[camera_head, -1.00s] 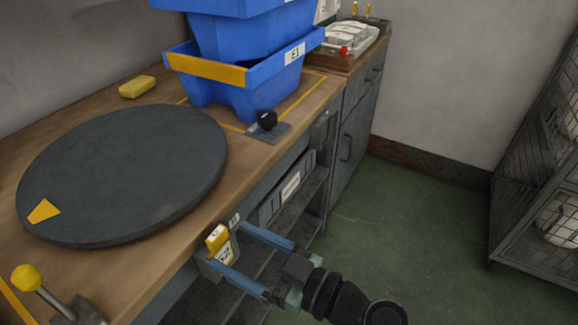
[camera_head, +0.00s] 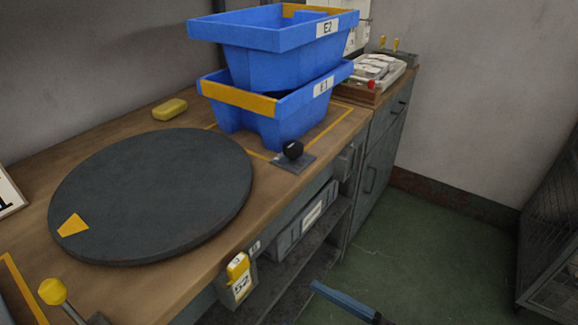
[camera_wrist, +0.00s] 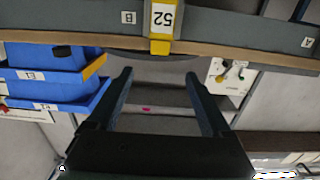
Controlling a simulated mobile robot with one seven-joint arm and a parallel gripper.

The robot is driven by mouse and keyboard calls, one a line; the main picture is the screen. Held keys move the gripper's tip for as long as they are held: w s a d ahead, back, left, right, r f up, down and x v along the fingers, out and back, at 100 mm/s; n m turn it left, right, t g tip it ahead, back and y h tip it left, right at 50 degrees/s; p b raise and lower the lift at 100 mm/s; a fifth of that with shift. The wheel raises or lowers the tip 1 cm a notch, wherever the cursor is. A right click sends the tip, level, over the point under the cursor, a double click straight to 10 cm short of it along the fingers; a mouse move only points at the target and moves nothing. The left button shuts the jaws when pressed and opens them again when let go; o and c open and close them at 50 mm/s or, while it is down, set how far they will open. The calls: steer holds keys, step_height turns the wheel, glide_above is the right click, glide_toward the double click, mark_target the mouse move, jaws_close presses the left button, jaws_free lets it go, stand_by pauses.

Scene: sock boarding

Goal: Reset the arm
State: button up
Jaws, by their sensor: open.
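My gripper (camera_wrist: 160,78) is open and empty in the wrist view, its two dark fingers apart with nothing between them. In the head view only part of one blue-grey finger (camera_head: 343,300) shows at the bottom edge, in front of the bench and apart from it. A yellow-topped holder marked 52 (camera_head: 239,277) sits on the bench's front edge, left of the finger. It also shows at the top of the wrist view (camera_wrist: 161,28), beyond the fingertips.
A dark round turntable (camera_head: 150,195) lies on the wooden bench. Blue bins E2 (camera_head: 275,42) and E1 (camera_head: 290,105) stand stacked behind it. A black knob (camera_head: 293,150) and a yellow-knobbed lever (camera_head: 54,292) stand near the bench's front. Green floor (camera_head: 430,225) is open at right.

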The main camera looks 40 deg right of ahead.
steer(key=w+a+r+m+t+h, duration=0.15)
steer(key=w+a+r, duration=0.25)
steer(key=w+r, duration=0.5)
steer(key=w+a+r+n+t+h, duration=0.1)
steer(key=w+a+r+h, duration=0.2)
steer(key=w+r, duration=0.7)
steer(key=s+a+r+m+t, duration=0.1)
steer(key=s+a+r+t, duration=0.25)
steer(key=r, duration=0.55)
steer(key=s+a+r+m+t+h, duration=0.1)
steer(key=s+a+r+t, duration=0.1)
steer(key=s+a+r, duration=0.5)
steer(key=s+a+r+m+t, duration=0.2)
steer(key=s+r+t, duration=0.1)
steer(key=r, duration=0.8)
step_height(320, 180, up, 28)
steer(key=w+p, duration=0.1)
steer(key=p, duration=2.7)
steer(key=shift+w+d+g+h+p, duration=0.25)
steer(key=shift+d+g+h+p, duration=0.05)
steer(key=shift+d+h+p, duration=0.1)
steer(key=shift+n, duration=0.25)
